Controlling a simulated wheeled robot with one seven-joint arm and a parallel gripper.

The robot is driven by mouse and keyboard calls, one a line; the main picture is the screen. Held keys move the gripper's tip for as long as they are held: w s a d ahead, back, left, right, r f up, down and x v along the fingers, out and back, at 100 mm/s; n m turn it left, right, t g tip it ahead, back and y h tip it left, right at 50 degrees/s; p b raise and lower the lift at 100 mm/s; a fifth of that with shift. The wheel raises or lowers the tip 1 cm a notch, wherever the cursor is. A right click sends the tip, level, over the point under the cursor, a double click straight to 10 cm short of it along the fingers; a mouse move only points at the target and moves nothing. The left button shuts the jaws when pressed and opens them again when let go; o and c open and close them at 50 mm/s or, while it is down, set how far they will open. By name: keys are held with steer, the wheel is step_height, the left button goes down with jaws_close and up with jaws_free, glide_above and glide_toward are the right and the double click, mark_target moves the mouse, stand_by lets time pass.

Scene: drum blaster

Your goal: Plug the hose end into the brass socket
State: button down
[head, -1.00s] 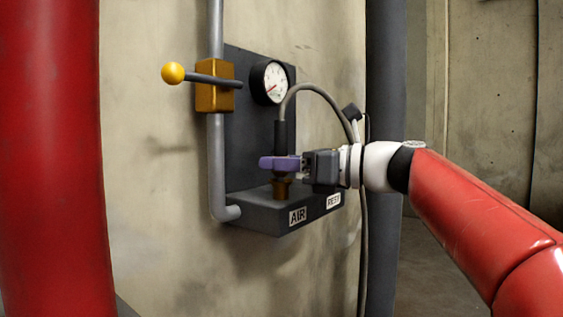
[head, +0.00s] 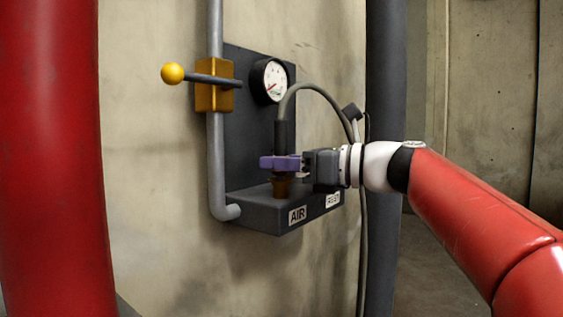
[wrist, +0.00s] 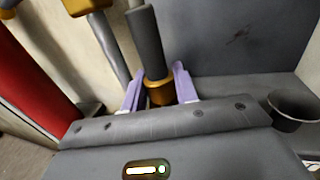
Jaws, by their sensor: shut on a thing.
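The hose end has a dark sleeve (head: 284,136) and stands upright above the AIR side of the grey wall box. My gripper (head: 281,163), with purple fingers, is shut around it from the right. In the wrist view, the dark sleeve (wrist: 147,45) rises between the purple fingers (wrist: 160,93), with a brass part (wrist: 161,92) at its lower end. The brass socket (head: 282,187) shows just below the fingers on the box top in the head view. The fingers hide the joint between hose end and socket, so I cannot tell how deep it sits.
The grey box (head: 265,212) carries AIR and REST labels. A round dark holder (wrist: 294,108) is at right in the wrist view. A gauge (head: 270,81), a brass valve with yellow-knobbed lever (head: 173,73) and a pipe (head: 216,165) are nearby. The hose (head: 318,88) arches right.

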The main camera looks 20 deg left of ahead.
steer(key=shift+f+b, duration=0.45)
steer(key=shift+f, duration=0.2)
steer(key=c, duration=1.4)
jaws_free()
steer(key=shift+o, duration=0.2)
steer(key=s+d, duration=0.1)
steer(key=d, duration=1)
steer(key=shift+s+p, duration=0.3)
steer(key=shift+p, duration=0.15)
